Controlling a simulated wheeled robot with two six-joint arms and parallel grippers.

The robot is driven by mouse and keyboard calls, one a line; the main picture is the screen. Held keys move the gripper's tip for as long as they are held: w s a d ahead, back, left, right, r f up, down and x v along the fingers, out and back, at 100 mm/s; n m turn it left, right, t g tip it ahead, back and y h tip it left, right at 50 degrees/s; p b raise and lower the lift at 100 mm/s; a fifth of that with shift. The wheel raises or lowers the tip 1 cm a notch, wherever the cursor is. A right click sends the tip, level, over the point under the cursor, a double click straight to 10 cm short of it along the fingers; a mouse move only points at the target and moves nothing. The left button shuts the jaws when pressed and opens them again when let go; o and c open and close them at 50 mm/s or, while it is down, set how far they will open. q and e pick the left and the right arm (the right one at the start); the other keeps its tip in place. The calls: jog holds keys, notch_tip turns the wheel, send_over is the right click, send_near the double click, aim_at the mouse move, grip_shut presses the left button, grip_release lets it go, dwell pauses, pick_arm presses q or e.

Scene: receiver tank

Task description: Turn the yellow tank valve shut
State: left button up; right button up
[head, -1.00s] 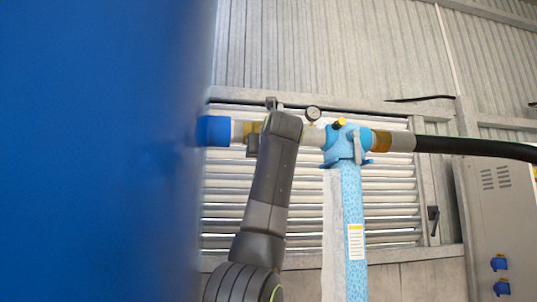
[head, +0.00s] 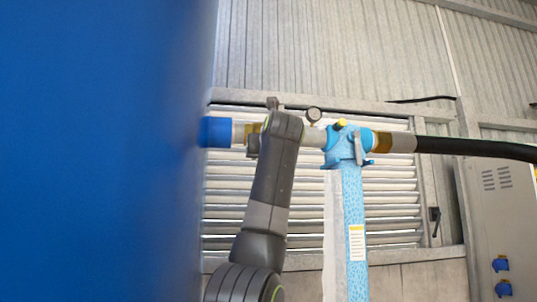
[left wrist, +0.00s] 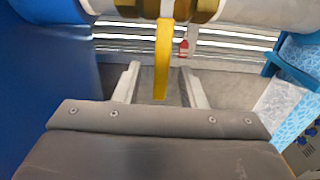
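The yellow valve lever (left wrist: 163,60) hangs down from a brass fitting (left wrist: 188,10) on the pipe in the left wrist view. My left gripper (left wrist: 160,72) is open, with one finger on each side of the lever and a visible gap to both. In the head view my arm covers the lever; part of the brass fitting (head: 253,129) shows beside the blue tank (head: 100,150). The tank also fills the left of the left wrist view (left wrist: 45,90). My right gripper is in neither view.
A light blue pipe fitting (head: 342,143) stands right of my arm on a blue post (head: 355,210). A gauge (head: 313,114) sits above the pipe, and a black hose (head: 470,147) runs right. A red tag (left wrist: 184,47) hangs just right of the lever.

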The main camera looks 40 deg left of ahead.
pick_arm(q)
jog(key=b+v, duration=0.9)
jog(key=v, duration=0.8)
jog(key=shift+s+d, duration=0.25)
jog(key=shift+a+r, duration=0.1)
jog(key=shift+w, duration=0.1)
